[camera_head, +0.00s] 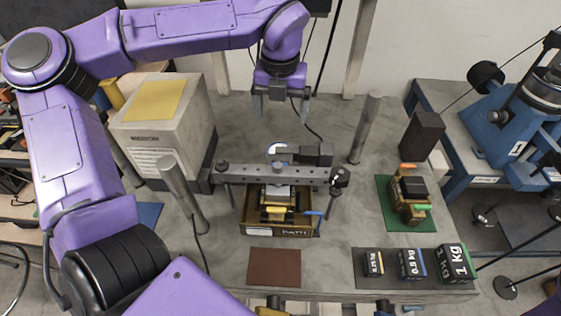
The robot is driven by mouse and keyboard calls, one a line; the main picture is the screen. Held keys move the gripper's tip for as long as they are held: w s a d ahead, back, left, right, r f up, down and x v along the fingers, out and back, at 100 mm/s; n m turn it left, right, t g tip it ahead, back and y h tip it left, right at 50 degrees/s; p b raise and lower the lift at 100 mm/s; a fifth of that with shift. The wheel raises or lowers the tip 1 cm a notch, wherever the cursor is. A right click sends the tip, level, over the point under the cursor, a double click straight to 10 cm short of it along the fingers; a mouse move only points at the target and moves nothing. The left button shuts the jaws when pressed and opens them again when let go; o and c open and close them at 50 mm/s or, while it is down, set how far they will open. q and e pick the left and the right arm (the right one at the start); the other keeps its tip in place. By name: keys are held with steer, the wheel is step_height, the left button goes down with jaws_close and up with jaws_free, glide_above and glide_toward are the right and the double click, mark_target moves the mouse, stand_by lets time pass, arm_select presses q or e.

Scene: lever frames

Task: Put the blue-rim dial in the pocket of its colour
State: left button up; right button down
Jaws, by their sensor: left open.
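A small round piece with a blue and white rim, which looks like the blue-rim dial (278,150), sits at the dark crossbar (240,172) in the middle of the table. It is small, and its lower part is hidden by the bar. My left gripper (281,108) hangs above and behind it, fingers pointing down, open and empty, apart from the dial. A blue pad (148,214) lies at the table's left side, partly hidden by my left arm. I cannot make out a pocket for certain. My right gripper is not in view.
A wooden tray (262,230) with a blue lever stands under the crossbar. Grey posts (182,190) rise on both sides. Marked weights (411,264) stand front right, a device sits on a green mat (384,190), and a brown mat (274,267) lies bare in front.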

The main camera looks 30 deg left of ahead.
arm_select(q)
steer(key=shift+n+g+h, duration=0.3)
steer(key=shift+g, duration=0.2)
steer(key=f, duration=0.3)
steer(key=s+f+p, duration=0.1)
steer(key=f, duration=0.3)
steer(key=f+p, duration=0.1)
steer(key=f, duration=0.2)
steer(key=shift+s+d+f, duration=0.2)
steer(key=shift+d+f, duration=0.05)
steer(key=c, duration=1.3)
